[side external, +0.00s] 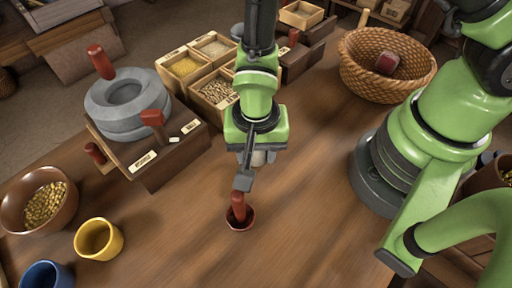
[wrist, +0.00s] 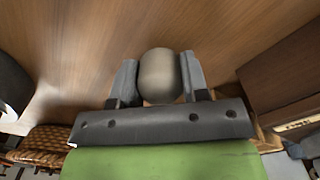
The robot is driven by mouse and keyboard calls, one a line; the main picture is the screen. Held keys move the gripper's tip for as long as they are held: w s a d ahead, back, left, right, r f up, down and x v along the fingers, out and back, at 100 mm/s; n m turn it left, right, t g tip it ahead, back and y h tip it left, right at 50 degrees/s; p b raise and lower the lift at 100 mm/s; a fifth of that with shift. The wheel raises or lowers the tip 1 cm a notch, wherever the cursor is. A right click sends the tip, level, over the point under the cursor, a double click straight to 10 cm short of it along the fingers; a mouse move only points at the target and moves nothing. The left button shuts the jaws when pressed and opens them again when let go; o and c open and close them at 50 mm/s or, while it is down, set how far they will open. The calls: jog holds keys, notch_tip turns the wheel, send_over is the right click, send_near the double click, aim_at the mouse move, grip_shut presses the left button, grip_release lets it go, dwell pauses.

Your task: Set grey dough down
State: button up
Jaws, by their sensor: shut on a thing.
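The grey dough (wrist: 158,76) is a smooth, rounded lump between the two fingers of my gripper (wrist: 158,92) in the wrist view. The fingers are shut on it, one on each side. In the side external view my gripper (side external: 254,166) points down over the middle of the wooden table. A small part of the dough (side external: 262,158) shows behind the near finger. The rest is hidden. The gripper appears to be above the table, but the exact gap cannot be told.
A small red cup (side external: 240,222) with a red handle-like piece stands close below the gripper. A grey quern (side external: 128,105) and grain boxes (side external: 185,67) are at left and back. A wicker basket (side external: 385,65) is at back right. Yellow cup (side external: 98,239) is front left. Front table is clear.

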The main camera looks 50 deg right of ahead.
jog(key=shift+f, duration=0.2)
jog(key=o, duration=0.9)
jog(key=shift+o, duration=0.2)
notch_tip(320, 180, up, 12)
jog(key=shift+r, duration=0.1)
jog(key=s+d+r+n+t+y, duration=0.1)
jog(key=s+d+r+n+t, duration=0.1)
jog(key=d+r, duration=0.4)
jog(key=s+d+r+n+t+y, duration=0.1)
jog(key=s+d+r+n+t, duration=0.2)
jog(key=r, duration=0.9)
jog(key=shift+s+d+r+t, duration=0.15)
jog(key=shift+s+d+t, duration=0.9)
jog(key=shift+d, duration=0.65)
